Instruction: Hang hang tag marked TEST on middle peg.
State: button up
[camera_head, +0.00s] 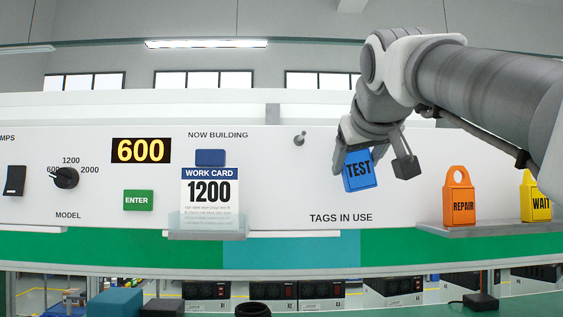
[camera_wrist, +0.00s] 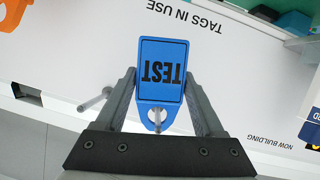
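The blue tag marked TEST (camera_head: 358,171) is at the white panel, slightly tilted, with its top hidden by my gripper in the head view. In the wrist view the tag (camera_wrist: 161,70) appears upside down, and a grey peg (camera_wrist: 157,122) shows at its hole and appears to pass through it. Another peg (camera_wrist: 95,100) stands bare beside it. The left peg (camera_head: 300,138) is bare in the head view. My gripper (camera_head: 378,153) is around the tag, its fingers spread to either side, with a gap visible at the right finger.
An orange REPAIR tag (camera_head: 459,200) and a yellow WAIT tag (camera_head: 536,198) stand on a shelf (camera_head: 490,232) at the right. A work card (camera_head: 210,198) marked 1200 sits in a holder at the left. The panel below my gripper is clear.

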jog(key=o, duration=0.4)
jog(key=v, duration=1.7)
jog(key=s+f+g+b, duration=0.1)
jog(key=s+f+g, duration=0.1)
jog(key=f, duration=1.5)
jog(key=s+f+m+g+b, duration=0.1)
jog(key=s+f+g+b, duration=0.1)
jog(key=f, duration=1.6)
jog(key=s+f+g+y+b, duration=0.1)
jog(key=s+f+g+b, duration=0.1)
jog(key=f, duration=1.6)
jog(key=shift+s+d+f+m+g, duration=0.15)
jog(key=shift+s+m+g, duration=0.25)
jog(key=shift+g, duration=0.6)
